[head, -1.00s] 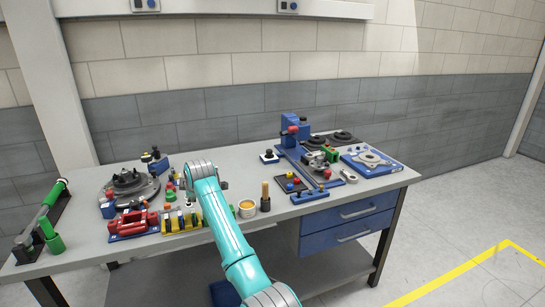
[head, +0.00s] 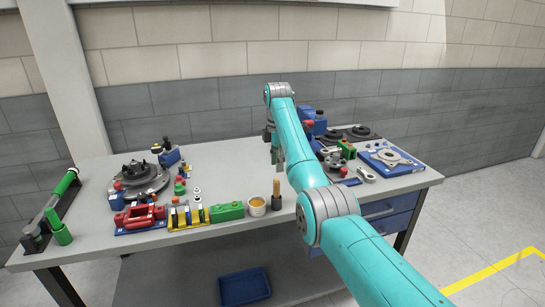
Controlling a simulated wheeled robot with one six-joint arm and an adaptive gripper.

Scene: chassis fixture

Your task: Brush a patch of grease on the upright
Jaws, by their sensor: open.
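The grease pot (head: 257,207) is a pale cup with orange-yellow content at the bench's front edge. The brush (head: 277,188), with a wooden handle, stands upright in a dark holder just right of the pot. The blue upright (head: 318,121) rises at the back right of the bench; my arm covers much of it and its base. I cannot make out grease on it. My gripper (head: 272,150) is open, hanging in front of the arm's upper end, above and behind the brush and apart from it. Its fingers are small and partly merge with the arm.
A round dark fixture (head: 140,177) stands behind. A blue plate (head: 395,161) lies at right. The bench's back middle is clear.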

